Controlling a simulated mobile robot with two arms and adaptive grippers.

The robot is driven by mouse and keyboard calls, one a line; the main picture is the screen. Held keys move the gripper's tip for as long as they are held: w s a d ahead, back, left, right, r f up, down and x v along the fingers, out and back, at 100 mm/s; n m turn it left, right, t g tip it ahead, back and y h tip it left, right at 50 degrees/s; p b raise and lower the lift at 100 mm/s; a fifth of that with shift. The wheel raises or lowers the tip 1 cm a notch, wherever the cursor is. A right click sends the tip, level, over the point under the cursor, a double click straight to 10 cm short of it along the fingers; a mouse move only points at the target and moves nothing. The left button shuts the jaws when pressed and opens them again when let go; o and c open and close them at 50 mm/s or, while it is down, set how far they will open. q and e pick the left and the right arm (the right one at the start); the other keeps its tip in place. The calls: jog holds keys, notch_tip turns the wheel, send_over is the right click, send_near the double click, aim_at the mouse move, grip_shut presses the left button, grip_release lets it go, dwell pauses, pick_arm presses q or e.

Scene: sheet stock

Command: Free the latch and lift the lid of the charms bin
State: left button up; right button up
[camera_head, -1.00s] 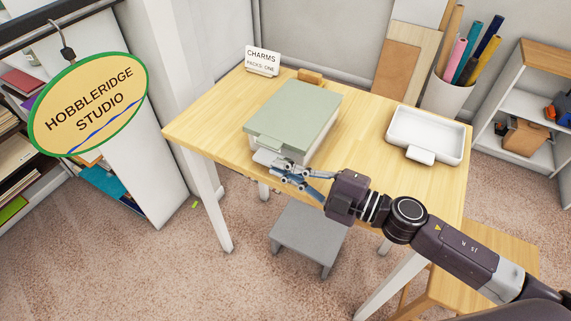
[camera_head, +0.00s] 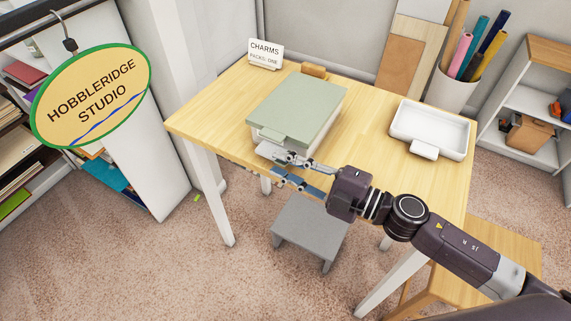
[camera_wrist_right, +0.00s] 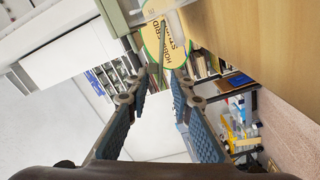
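The charms bin (camera_head: 293,125) is a white box with a flat sage-green lid (camera_head: 300,103) that lies shut on the table. A small green tab (camera_head: 273,137) shows at the lid's front edge, above a pale latch piece at the bin's front that the fingers partly cover. My right gripper (camera_head: 267,163) is at this front edge, with its fingers spread and nothing seen between them. In the right wrist view the gripper (camera_wrist_right: 160,82) is also open, and the bin's corner (camera_wrist_right: 113,17) shows at the top left. Whether a finger touches the latch, I cannot tell. My left gripper is out of view.
The bin stands on a wooden table (camera_head: 225,108). A white tray (camera_head: 432,128) is on the right, a CHARMS sign (camera_head: 266,54) and a wooden block (camera_head: 314,70) are behind. A grey stool (camera_head: 308,226) is below the front edge. The hanging oval sign (camera_head: 90,97) is at left.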

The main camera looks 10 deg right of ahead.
jog(key=v, duration=1.2)
dwell(0.4)
jog(key=shift+f, duration=0.1)
